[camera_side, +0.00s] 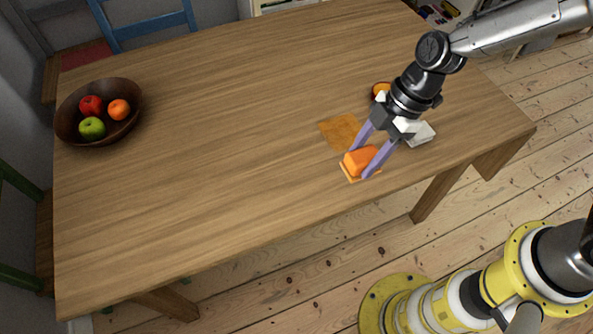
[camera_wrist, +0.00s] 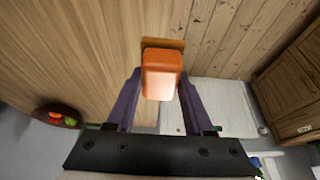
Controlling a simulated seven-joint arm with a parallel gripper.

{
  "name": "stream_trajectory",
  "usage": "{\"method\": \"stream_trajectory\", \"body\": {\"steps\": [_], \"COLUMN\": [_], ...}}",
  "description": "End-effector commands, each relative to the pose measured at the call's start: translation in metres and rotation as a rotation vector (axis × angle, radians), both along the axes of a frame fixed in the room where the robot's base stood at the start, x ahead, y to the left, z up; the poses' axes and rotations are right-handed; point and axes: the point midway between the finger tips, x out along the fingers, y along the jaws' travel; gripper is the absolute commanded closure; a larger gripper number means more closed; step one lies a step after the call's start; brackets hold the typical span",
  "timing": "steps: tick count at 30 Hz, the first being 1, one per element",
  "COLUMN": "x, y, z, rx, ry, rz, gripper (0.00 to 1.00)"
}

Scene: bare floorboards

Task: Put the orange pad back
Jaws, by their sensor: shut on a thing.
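The orange pad (camera_side: 361,160) is a thick rounded block near the table's front edge. My gripper (camera_side: 363,164) is shut on it, with one lilac finger on each side. A thin flat orange-brown piece (camera_side: 346,177) shows under or just behind the pad at its lower left. I cannot tell whether the pad touches it. In the wrist view, the pad (camera_wrist: 161,80) sits between my fingertips, and an orange-brown strip (camera_wrist: 163,43) shows beyond its far end. A flat orange-brown square (camera_side: 340,130) lies on the table just behind the pad.
A small round dish (camera_side: 379,90) with something orange stands behind my wrist. A white item (camera_side: 422,134) lies right of my gripper, partly hidden. A dark fruit bowl (camera_side: 72,130) stands at the far left. The middle of the wooden table (camera_side: 220,140) is clear.

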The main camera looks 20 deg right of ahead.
Motion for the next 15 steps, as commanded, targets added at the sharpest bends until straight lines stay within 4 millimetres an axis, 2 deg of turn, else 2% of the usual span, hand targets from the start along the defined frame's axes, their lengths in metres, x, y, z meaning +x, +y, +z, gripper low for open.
{"method": "stream_trajectory", "body": {"steps": [5,15], "x": [0.012,0.067], "y": [0.016,0.055], "z": [-0.005,-0.035], "rx": [0.000,-0.001], "ry": [0.000,0.000], "rz": [0.016,0.014], "gripper": [0.92,0.92]}}
